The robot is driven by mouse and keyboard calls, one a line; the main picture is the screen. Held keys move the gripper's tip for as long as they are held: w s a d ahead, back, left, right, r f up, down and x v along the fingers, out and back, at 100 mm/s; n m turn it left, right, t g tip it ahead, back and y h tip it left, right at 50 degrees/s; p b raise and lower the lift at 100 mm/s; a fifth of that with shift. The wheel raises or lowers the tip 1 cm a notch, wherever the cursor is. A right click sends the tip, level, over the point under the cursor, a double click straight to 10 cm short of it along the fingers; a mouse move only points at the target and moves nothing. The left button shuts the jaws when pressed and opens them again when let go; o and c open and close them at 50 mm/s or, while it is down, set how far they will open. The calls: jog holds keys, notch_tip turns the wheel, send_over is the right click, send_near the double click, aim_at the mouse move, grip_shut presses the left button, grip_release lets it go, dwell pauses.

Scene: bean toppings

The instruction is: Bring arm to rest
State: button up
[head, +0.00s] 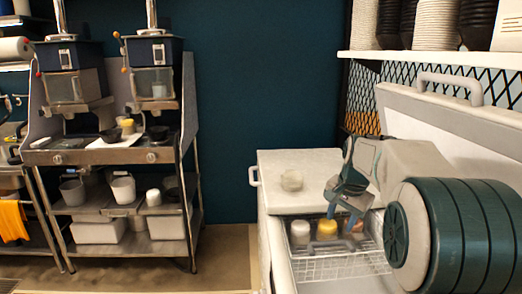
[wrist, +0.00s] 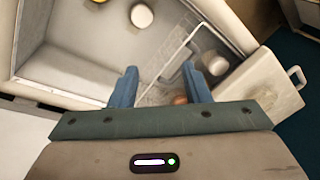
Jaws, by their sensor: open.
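My gripper (head: 345,207) is over the front part of an open white chest, above its wire basket (head: 340,268). In the wrist view, the two blue fingers of my gripper (wrist: 158,86) are spread apart with nothing between them but the chest interior and basket wire below. In the basket area stand a white container (head: 300,232), a yellow-topped one (head: 327,229) and a brownish one (head: 353,225), partly hidden by my gripper. The chest (head: 275,205) has its large lid (head: 450,110) raised at the right.
A shelf (head: 430,57) with stacked cups hangs above the lid. A metal stand with two dispensers (head: 155,85) is at the left. Open floor (head: 225,262) lies between stand and chest.

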jog(key=s+a+f+n, duration=0.2)
jog(key=s+n, duration=0.1)
jog(key=s, duration=0.6)
jog(key=s+a+f+n, duration=0.2)
jog(key=s+n, duration=0.1)
jog(key=s, duration=0.6)
jog(key=s+a+f+n, duration=0.2)
jog(key=s, duration=0.7)
jog(key=shift+s+f+n+h, duration=0.3)
jog(key=shift+s+n, duration=0.1)
jog(key=shift+d, duration=0.1)
dwell(0.7)
